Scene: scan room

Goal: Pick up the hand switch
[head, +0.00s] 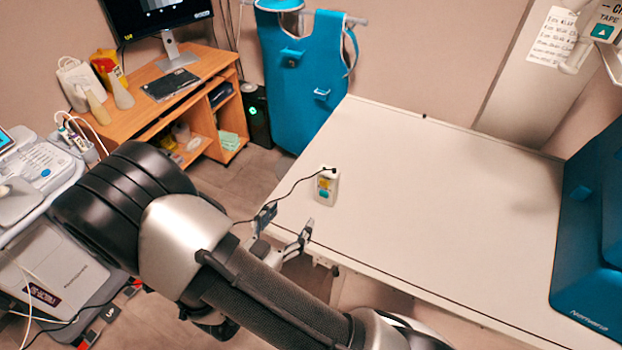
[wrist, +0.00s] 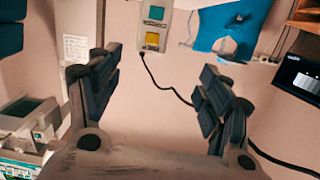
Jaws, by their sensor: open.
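The hand switch (head: 326,187) is a small white box with a yellow and a teal button and a dark cable. It stands near the left edge of the white table (head: 440,215) in the head view. In the wrist view the hand switch (wrist: 154,29) appears at the top, beyond and between the fingertips. My gripper (head: 284,228) is open and empty, just off the table's near left edge, apart from the switch. Its two spread fingers also show in the wrist view (wrist: 160,85).
The switch's cable (head: 283,198) runs left from it towards my gripper. A blue apron (head: 300,80) hangs behind the table. A blue unit (head: 592,235) stands at the table's right end. A wooden desk (head: 185,95) and a medical machine (head: 45,190) are at left. The table's middle is clear.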

